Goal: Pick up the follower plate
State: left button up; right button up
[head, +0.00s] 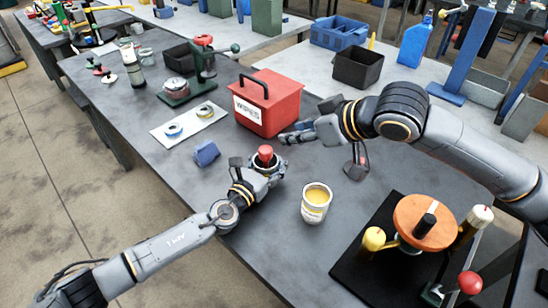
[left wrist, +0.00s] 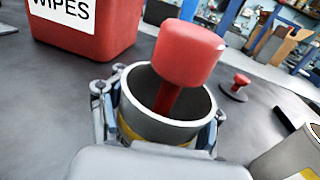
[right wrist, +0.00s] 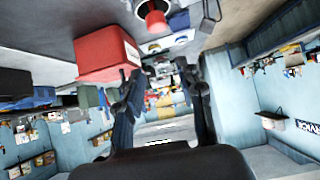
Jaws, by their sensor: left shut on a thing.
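A grey can with a yellow band (left wrist: 150,126) stands between the fingers of my left gripper (left wrist: 160,125), which is shut around it. A red knob on a red stem (left wrist: 188,50) rises from inside the can; its lower end is hidden. The knob (head: 265,152) also shows in the head view, and at the top of the right wrist view (right wrist: 155,18). I cannot tell whether a plate is under it. A smaller red-knobbed piece on a dark disc (left wrist: 237,88) stands farther off. My right gripper (right wrist: 165,95) is open and empty, beside the red box.
A red WIPES box (head: 268,103) stands behind the can. An open can with yellow contents (head: 316,202) stands to the right. A black base with an orange disc and knobs (head: 425,222) is at the lower right. A blue block (head: 206,153) lies to the left.

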jog(key=shift+o, duration=0.5)
jog(key=o, duration=0.3)
jog(key=shift+o, duration=0.3)
jog(key=shift+w+a+f+n+h, duration=0.1)
jog(key=shift+w+a+n+h, duration=0.15)
jog(key=shift+w+n, duration=0.35)
jog(key=n+g+h, duration=0.6)
jog(key=n+h, duration=0.1)
jog(key=n, duration=1.9)
send_near(265, 149)
notch_tip(265, 149, down, 4)
jog(key=shift+d+f, duration=0.15)
jog(key=shift+f, duration=0.05)
jog(key=shift+w+f, duration=0.2)
jog(key=shift+f, duration=0.8)
jog(key=shift+w+f, duration=0.25)
jog(key=shift+f, duration=0.75)
jog(key=shift+w+f, duration=0.2)
jog(key=shift+f, duration=0.8)
